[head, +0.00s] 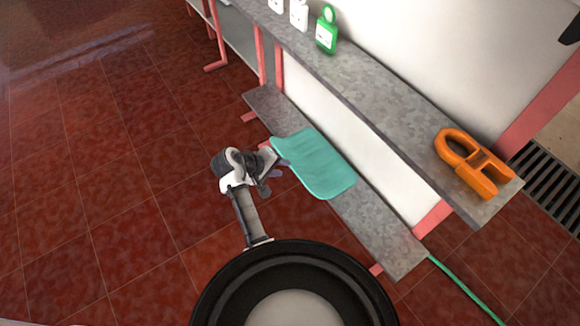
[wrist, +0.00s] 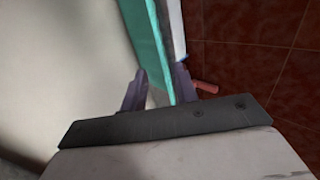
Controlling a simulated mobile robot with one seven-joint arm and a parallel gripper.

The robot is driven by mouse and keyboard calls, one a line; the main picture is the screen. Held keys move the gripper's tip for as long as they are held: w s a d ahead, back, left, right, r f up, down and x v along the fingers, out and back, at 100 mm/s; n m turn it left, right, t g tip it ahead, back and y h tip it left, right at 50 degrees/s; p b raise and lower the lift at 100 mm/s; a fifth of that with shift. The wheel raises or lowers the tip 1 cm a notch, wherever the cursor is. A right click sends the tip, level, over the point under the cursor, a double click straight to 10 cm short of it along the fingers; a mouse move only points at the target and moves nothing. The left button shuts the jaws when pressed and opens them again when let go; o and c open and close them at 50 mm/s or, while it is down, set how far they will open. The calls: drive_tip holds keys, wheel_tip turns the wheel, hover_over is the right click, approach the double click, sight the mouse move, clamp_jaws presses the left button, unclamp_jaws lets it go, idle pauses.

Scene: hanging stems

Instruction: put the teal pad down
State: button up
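The teal pad (head: 316,163) is a flat, rounded sheet in the head view, over the lower grey shelf. One end is at my gripper (head: 270,168), and I cannot tell whether its underside touches the shelf. In the wrist view the pad (wrist: 148,45) shows nearly edge-on and runs between the two fingers of my gripper (wrist: 158,82). The fingers are at its two faces, and it looks held. The lower shelf (head: 385,232) is a long, narrow, speckled grey board, bare on both sides of the pad.
A higher grey shelf (head: 375,110) runs alongside, above the lower one. It bears an orange clamp-shaped object (head: 474,165), a green tag-like item (head: 327,30) and white items (head: 299,14). A green hose (head: 465,288) lies on the red tiled floor (head: 110,190), which is clear at left.

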drive_tip(key=shift+v, duration=1.45)
